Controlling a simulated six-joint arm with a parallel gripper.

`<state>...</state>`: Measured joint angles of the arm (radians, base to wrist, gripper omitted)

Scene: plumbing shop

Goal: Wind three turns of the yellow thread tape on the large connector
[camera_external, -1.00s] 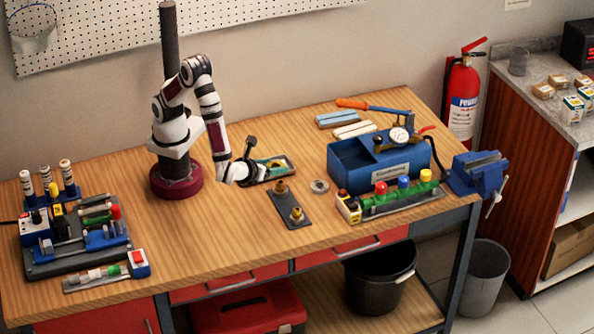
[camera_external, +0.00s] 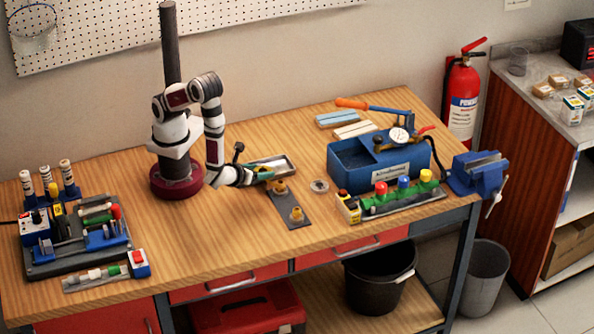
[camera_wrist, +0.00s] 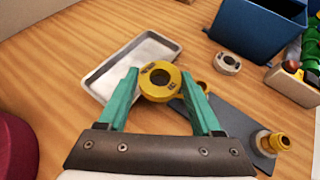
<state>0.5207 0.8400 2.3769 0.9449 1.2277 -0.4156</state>
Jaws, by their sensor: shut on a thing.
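The yellow thread tape roll (camera_wrist: 147,88) is held between the green fingertips of my gripper (camera_wrist: 160,84), which is shut on it. In the external view my gripper (camera_external: 267,175) is low over the bench, by the near left edge of the metal tray. Two brass connectors stand on a dark grey plate (camera_external: 287,203). The rear connector (camera_external: 280,187) is just right of my gripper and partly hidden behind the roll and finger in the wrist view. The front connector (camera_wrist: 279,142) is in clear view and bare. I cannot tell surely which connector is the large one.
The metal tray (camera_wrist: 110,77) is empty. A grey ring-shaped roll (camera_external: 320,186) lies right of the plate. A blue tester box (camera_external: 350,168) and a rack with coloured knobs (camera_external: 404,196) stand further right. The bench left of the plate is clear.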

